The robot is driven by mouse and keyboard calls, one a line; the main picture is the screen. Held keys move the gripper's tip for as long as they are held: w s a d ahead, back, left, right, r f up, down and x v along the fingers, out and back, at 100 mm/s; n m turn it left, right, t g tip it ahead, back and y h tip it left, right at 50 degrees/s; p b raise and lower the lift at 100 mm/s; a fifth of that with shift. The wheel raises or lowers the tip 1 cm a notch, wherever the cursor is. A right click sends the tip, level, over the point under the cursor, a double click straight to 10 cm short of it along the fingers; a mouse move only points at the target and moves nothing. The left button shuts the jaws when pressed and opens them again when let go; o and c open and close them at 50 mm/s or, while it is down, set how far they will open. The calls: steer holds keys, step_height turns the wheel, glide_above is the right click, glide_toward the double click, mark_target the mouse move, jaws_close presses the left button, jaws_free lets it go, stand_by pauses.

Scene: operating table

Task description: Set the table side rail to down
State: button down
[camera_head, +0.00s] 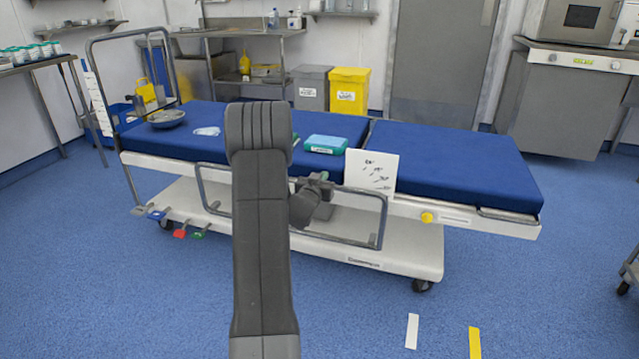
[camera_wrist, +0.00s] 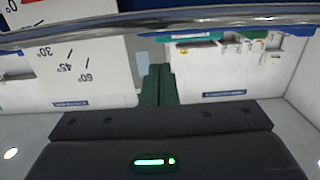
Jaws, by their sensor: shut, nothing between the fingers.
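The side rail (camera_head: 382,225) is a grey metal frame on the near long side of the blue-topped operating table (camera_head: 460,165). Its top bar runs near the mattress's lower edge, and its frame hangs in front of the white base. My gripper (camera_head: 324,177) is at the middle of the top bar, partly hidden by my arm. In the wrist view a shiny metal bar (camera_wrist: 220,17) crosses the top, just beyond my shut, empty fingertips (camera_wrist: 157,68). I cannot tell whether they touch it.
A white card with angle marks (camera_head: 372,171) stands beside my gripper. A yellow knob (camera_head: 427,217) is on the table's side to the right. Coloured pedals (camera_head: 180,234) stick out at the lower left. A teal box (camera_head: 326,144) lies on the mattress. The front floor is clear.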

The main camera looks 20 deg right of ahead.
steer(key=r+p+v, duration=0.1)
steer(key=v, duration=0.9)
steer(key=shift+p, duration=0.3)
steer(key=w+d+f+b, duration=0.3)
steer(key=w+d, duration=0.3)
steer(key=w, duration=0.3)
steer(key=shift+f+b, duration=0.3)
steer(key=shift+f, duration=0.4)
steer(key=shift+s+a, duration=0.1)
